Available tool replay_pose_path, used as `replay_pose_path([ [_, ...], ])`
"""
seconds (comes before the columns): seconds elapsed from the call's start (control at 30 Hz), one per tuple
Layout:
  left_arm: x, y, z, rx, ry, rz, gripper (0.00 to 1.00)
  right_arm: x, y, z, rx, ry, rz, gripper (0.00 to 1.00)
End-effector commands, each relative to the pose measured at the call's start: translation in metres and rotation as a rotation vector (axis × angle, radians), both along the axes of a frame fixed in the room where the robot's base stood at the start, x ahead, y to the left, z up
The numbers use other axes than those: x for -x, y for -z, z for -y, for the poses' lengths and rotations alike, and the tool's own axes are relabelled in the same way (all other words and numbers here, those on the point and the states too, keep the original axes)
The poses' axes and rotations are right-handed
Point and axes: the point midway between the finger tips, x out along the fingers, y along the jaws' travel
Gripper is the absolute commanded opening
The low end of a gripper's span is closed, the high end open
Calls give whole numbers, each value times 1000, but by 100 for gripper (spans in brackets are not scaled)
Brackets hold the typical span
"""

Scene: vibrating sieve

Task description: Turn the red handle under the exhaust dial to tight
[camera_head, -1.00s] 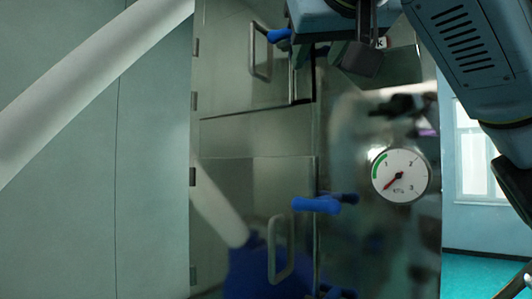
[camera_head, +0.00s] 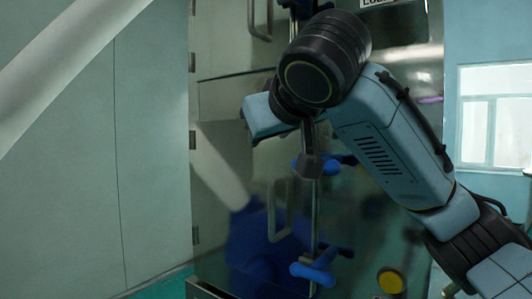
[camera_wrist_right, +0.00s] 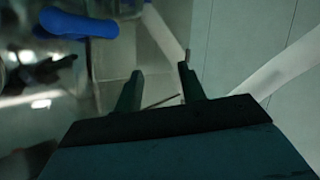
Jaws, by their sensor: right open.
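No red handle shows in either view. The dial is not visible in the head view; my right arm covers much of the metal front there. A blue handle (camera_head: 318,165) is partly behind my right gripper (camera_head: 309,165), and another blue handle (camera_head: 315,272) is lower down. In the right wrist view, my right gripper (camera_wrist_right: 158,88) has its two fingers apart with nothing between them. A blue handle (camera_wrist_right: 82,23) shows there at upper left, beyond and left of the fingers, not touching them. My left gripper is not in view.
A silver door pull (camera_head: 279,212) sits on the metal cabinet door. A round yellow disc (camera_head: 391,281) is at lower right of the front. A pale pipe (camera_head: 75,70) slants across the grey wall at left. A window (camera_head: 490,115) is at right.

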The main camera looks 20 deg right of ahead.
Motion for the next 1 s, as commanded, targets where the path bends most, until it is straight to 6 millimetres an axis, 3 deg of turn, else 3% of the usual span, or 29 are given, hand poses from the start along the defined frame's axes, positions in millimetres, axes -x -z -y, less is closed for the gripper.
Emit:
replay_pose_path([
  [0.2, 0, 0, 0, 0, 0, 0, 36, -8, 26, -5, 1, -27, -32, 40],
  [0.6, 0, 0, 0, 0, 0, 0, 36, -10, 33, -6, 2, -34, -39, 40],
  [0.7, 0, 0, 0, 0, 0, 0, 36, -11, 35, -6, 1, -35, -43, 30],
  [0.77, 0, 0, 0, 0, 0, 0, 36, -15, 41, -7, -4, -38, -51, 30],
  [0.87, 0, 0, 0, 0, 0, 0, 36, -29, 66, -9, -21, -55, -88, 30],
  [1.0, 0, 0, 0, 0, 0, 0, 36, -59, 134, -12, -67, -87, -172, 30],
])
